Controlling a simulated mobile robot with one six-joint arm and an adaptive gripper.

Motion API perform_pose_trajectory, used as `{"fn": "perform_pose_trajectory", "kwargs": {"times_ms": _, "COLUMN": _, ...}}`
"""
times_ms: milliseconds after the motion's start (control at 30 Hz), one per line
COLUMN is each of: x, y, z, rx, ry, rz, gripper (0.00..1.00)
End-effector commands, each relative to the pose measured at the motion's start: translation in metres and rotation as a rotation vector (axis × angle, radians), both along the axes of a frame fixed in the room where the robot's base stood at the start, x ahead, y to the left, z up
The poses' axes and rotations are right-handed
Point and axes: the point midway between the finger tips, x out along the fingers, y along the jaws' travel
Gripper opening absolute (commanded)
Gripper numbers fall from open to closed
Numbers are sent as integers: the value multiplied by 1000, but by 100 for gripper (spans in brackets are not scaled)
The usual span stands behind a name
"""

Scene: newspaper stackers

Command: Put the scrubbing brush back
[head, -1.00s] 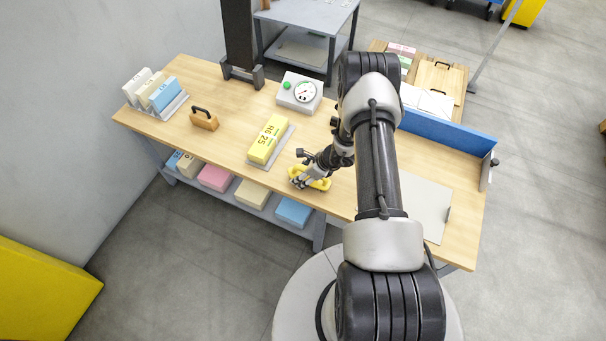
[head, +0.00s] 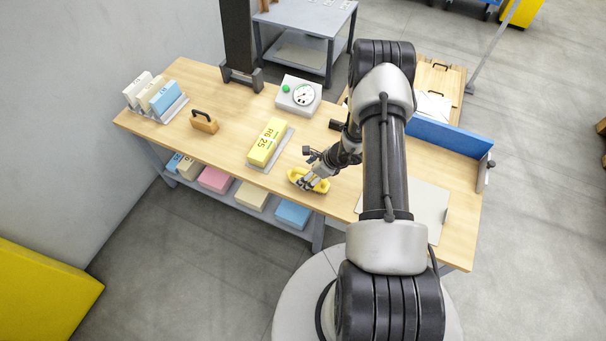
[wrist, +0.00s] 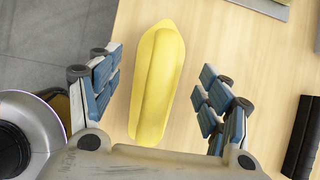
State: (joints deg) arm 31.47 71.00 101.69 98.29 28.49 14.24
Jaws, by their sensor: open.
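The yellow scrubbing brush (head: 296,175), a long pointed body with a raised handle along its top, lies near the front edge of the wooden table. My gripper (head: 311,184) is right over it and covers part of it in the head view. In the wrist view the brush (wrist: 158,90) lies lengthwise between the two blue-padded fingers of my gripper (wrist: 160,65). The fingers are open, with a gap on each side of the brush. Its underside is hidden.
A yellow bundle (head: 267,141) on a grey plate lies just left of the brush. A wooden block with a black handle (head: 204,122), a bundle rack (head: 173,108) and a dial scale (head: 299,95) stand farther off. A blue fence (head: 445,137) runs along the right.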

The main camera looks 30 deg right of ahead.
Motion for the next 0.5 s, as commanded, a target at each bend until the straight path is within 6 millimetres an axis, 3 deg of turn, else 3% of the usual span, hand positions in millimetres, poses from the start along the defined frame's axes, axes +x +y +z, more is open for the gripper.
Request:
{"fn": "perform_pose_trajectory", "kwargs": {"times_ms": 33, "x": -5, "y": -5, "z": 15, "rx": 0, "ry": -2, "rz": -2, "gripper": 71}}
{"fn": "perform_pose_trajectory", "kwargs": {"times_ms": 200, "x": -19, "y": -15, "z": 43, "rx": 0, "ry": -1, "rz": -1, "gripper": 71}}
{"fn": "perform_pose_trajectory", "kwargs": {"times_ms": 500, "x": -24, "y": -19, "z": 76, "rx": -9, "ry": -19, "rz": 34, "gripper": 71}}
